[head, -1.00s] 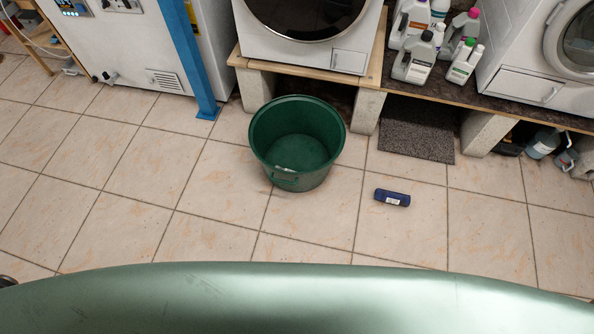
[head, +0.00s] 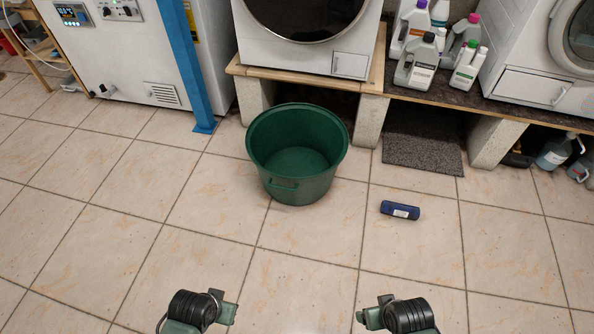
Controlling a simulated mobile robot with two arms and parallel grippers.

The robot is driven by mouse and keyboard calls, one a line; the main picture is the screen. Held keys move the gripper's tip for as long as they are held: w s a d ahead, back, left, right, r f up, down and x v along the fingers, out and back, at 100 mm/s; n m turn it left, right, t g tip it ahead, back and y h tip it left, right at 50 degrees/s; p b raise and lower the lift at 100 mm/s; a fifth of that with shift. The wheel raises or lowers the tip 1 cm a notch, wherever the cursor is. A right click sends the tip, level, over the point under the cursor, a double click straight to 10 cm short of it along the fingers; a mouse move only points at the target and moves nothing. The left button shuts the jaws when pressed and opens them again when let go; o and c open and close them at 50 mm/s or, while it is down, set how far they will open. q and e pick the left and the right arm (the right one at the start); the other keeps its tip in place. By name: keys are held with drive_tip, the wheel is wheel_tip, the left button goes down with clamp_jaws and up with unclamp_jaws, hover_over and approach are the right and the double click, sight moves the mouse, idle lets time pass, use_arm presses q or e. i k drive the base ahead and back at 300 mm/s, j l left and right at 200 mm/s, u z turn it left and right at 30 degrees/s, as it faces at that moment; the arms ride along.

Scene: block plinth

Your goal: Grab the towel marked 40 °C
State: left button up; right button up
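A small dark blue roll-shaped item (head: 400,210) with a white label lies on the tiled floor, right of the green tub. It may be a rolled towel; the label is too small to read, so I cannot tell whether it says 40 °C. No other towel shows. Parts of my two arms, black ribbed cylinders with green pieces, show at the bottom edge left and right of centre. They are well apart from the blue item. No gripper fingers can be made out.
An empty green tub (head: 297,160) stands on the floor left of the blue item. Behind are a wooden platform (head: 375,72) on concrete blocks (head: 372,120), with machines and several bottles on it, a grey mat (head: 423,150) and a blue post (head: 183,65). The front floor is clear.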

sight(395, 209)
drive_tip(key=z, duration=0.95)
